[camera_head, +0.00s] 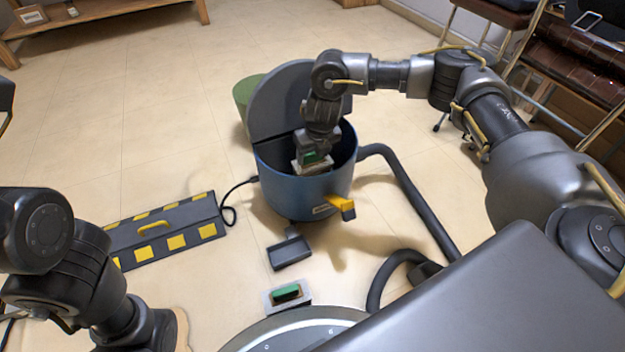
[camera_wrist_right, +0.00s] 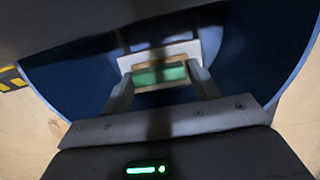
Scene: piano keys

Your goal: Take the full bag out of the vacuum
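The vacuum (camera_head: 285,195) is a blue drum on the floor with its grey round lid (camera_head: 280,100) raised at the back. My right gripper (camera_head: 312,160) reaches down into its open top. The full bag shows inside as a pale collar plate with a green and tan grip block (camera_wrist_right: 160,75); the rest of it is hidden. In the right wrist view my two fingers stand on either side of this block, very close to it or touching it. Whether they press on it I cannot tell. My left arm is at the lower left; its gripper is not visible.
A pale plate with a green block (camera_head: 287,293) and a dark tray (camera_head: 289,252) lie in front of the vacuum. A grey hose (camera_head: 415,205) curves to its right. A black-and-yellow case (camera_head: 165,232) lies left. A green cylinder (camera_head: 243,95) stands behind.

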